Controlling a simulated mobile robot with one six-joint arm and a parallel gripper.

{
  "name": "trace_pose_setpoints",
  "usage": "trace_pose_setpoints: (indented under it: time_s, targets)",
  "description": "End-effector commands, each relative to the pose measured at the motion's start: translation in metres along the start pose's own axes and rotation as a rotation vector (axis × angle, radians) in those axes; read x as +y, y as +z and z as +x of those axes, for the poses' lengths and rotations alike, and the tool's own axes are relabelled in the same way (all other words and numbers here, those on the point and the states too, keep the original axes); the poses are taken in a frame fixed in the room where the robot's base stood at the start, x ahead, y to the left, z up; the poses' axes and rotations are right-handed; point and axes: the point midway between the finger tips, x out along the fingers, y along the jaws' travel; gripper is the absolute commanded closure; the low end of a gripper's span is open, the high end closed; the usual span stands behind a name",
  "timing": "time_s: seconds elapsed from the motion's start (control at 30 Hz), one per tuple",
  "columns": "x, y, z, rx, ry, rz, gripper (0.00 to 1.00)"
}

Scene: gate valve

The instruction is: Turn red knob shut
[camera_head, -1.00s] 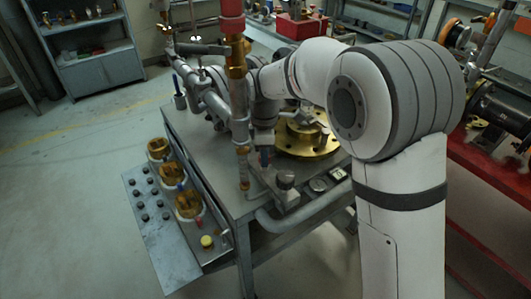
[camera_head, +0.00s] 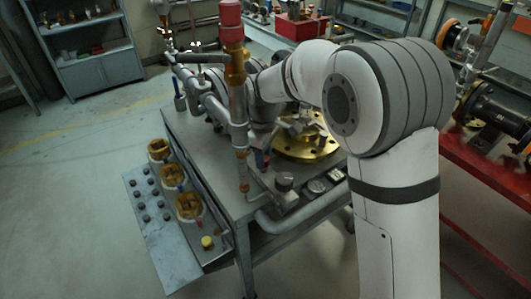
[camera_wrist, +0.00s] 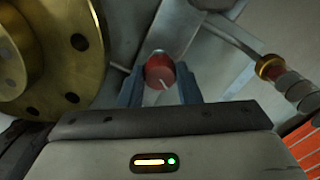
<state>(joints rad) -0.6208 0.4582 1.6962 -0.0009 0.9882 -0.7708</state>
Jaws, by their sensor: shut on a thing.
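The red knob (camera_wrist: 161,71) is in the upper middle of the wrist view, with a white line on its face pointing down and slightly right. My gripper (camera_wrist: 160,88) has its two blue-grey fingers on either side of the knob, shut on it. In the head view my arm covers much of the bench top. I cannot make out the knob or the fingertips there.
A brass flange (camera_head: 307,151) lies on the grey bench; it also fills the upper left of the wrist view (camera_wrist: 82,62). An upright pipe with a red top (camera_head: 231,16) stands close to my arm. A side shelf holds brass fittings (camera_head: 188,206). Open floor lies left.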

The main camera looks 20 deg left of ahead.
Motion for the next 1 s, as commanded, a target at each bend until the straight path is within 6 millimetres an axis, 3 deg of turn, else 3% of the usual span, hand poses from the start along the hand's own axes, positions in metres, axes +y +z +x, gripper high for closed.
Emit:
trace_pose_setpoints:
  time_s: [1.0]
  targets:
    - [-0.0002, -0.0014, -0.0008, 0.003, -0.001, 0.884, 0.92]
